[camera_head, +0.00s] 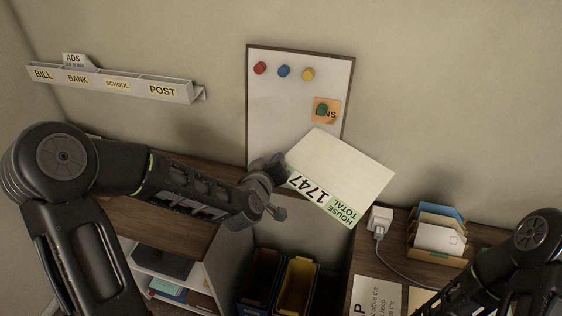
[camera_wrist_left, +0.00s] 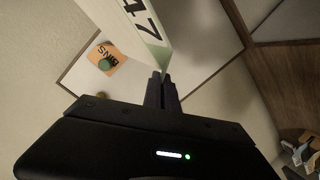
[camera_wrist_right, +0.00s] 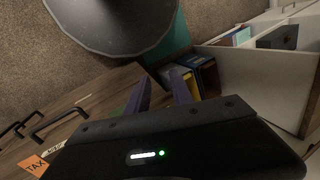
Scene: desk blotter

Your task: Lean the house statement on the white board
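The house statement (camera_head: 340,171) is a white sheet with a green "HOUSE TOTAL" strip and "1747" along its lower edge. It is tilted in the air, overlapping the lower right of the white board (camera_head: 270,110) in the head view. My left gripper (camera_head: 283,179) is shut on its lower left corner; the left wrist view shows the sheet (camera_wrist_left: 135,22) between the fingers (camera_wrist_left: 162,88). The white board is on the wall and also shows in the left wrist view (camera_wrist_left: 98,78). My right gripper (camera_wrist_right: 163,88) is open and empty; its fingers are outside the head view.
The board carries red, blue and yellow magnets and an orange note (camera_head: 333,106) under a green magnet. A labelled wall rack (camera_head: 118,88) hangs left. A letter holder (camera_head: 438,238) and a plug (camera_head: 379,220) are at right. Bins (camera_head: 295,285) stand in the gap below.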

